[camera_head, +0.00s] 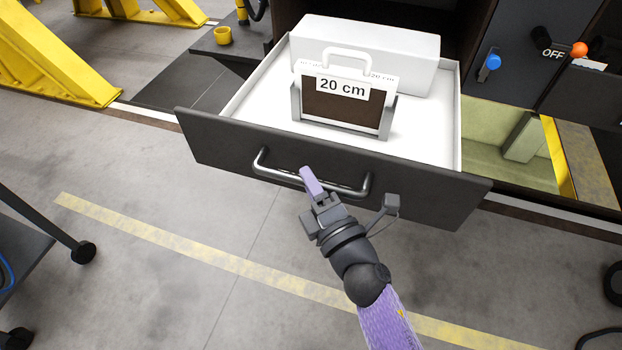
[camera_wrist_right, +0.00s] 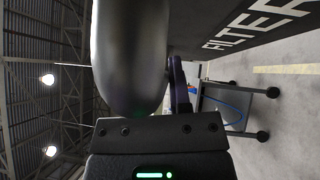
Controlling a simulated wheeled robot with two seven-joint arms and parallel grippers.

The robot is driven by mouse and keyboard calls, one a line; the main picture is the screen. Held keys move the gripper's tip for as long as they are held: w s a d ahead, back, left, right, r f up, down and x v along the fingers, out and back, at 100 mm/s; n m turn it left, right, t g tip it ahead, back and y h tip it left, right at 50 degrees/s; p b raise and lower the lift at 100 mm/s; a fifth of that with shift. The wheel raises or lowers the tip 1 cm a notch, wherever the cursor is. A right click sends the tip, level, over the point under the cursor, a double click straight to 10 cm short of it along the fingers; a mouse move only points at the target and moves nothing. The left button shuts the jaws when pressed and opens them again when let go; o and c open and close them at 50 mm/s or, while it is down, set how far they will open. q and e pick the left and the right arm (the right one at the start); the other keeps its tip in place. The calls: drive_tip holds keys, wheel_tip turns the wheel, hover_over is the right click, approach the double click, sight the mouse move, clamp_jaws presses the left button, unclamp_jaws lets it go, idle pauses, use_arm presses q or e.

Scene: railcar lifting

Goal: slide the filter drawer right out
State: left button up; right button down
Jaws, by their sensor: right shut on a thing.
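The filter drawer (camera_head: 225,147) has a dark grey front and a white inside, and it stands well out of the cabinet. Its silver bar handle (camera_head: 268,166) runs along the front. My right gripper (camera_head: 312,183) is shut on the handle near its middle. In the right wrist view the handle (camera_wrist_right: 130,55) looms large, beside the dark drawer front (camera_wrist_right: 205,22) lettered "FILTER". Inside the drawer are a brown filter panel (camera_head: 340,112) in a grey holder, labelled "20 cm" and topped by a white handle, and a white box (camera_head: 370,45) behind it. My left gripper is out of view.
A yellow cup (camera_head: 223,36) and yellow stands (camera_head: 50,55) are at left. A wheeled cart (camera_head: 25,255) stands at lower left. Floor before the drawer is clear.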

drive_tip(key=shift+f, duration=0.1)
drive_tip(key=c, duration=0.6)
unclamp_jaws()
drive_tip(key=b+v, duration=0.2)
drive_tip(key=v, duration=0.8)
